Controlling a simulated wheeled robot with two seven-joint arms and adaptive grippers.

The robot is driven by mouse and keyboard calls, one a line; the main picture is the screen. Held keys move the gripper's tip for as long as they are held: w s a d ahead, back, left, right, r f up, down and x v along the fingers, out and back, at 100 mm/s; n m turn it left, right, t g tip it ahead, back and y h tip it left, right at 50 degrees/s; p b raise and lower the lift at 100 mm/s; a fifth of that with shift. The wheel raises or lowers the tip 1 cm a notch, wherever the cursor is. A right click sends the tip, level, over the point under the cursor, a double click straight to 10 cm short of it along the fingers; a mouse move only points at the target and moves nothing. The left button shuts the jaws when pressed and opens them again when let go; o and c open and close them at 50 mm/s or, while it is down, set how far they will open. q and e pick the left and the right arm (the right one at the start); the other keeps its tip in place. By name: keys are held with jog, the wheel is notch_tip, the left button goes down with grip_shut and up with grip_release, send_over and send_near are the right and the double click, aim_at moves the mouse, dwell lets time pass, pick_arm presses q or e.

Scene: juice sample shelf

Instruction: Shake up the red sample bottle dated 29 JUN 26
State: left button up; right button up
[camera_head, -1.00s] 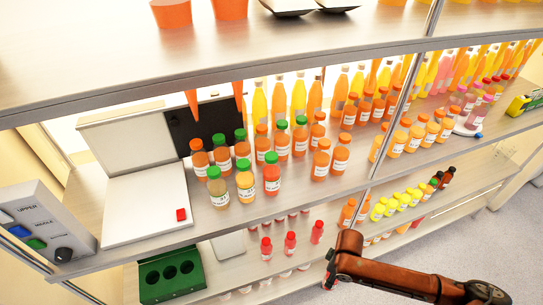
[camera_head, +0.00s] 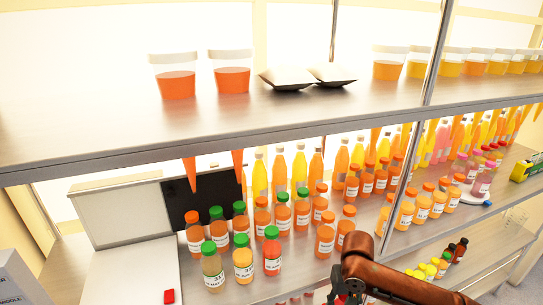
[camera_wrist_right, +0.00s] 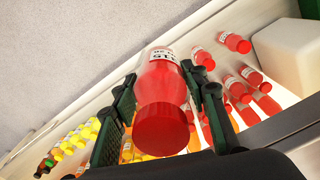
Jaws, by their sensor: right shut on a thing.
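In the right wrist view, a red bottle (camera_wrist_right: 165,92) with a red cap is between the two dark fingers of my right gripper (camera_wrist_right: 163,100), which is shut on it. The cap faces the camera. Its white label shows only in part at the top, and I cannot read a full date. In the head view, my right arm comes in from the lower right and its gripper (camera_head: 347,294) is cut by the bottom edge; the held bottle is not clear there. My left gripper is not in view.
The middle shelf holds rows of orange bottles, green-capped bottles (camera_head: 243,260) and a white device (camera_head: 125,275). The upper shelf edge (camera_head: 230,140) and a metal post (camera_head: 408,160) are close by.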

jog(key=w+d, duration=0.3)
jog(key=d, duration=0.4)
jog(key=s+a, duration=0.1)
jog(key=a, duration=0.1)
jog(key=s+a, duration=0.1)
jog(key=a, duration=0.1)
jog(key=s+a, duration=0.1)
jog(key=a, duration=0.2)
jog(key=shift+a, duration=0.1)
dwell(0.4)
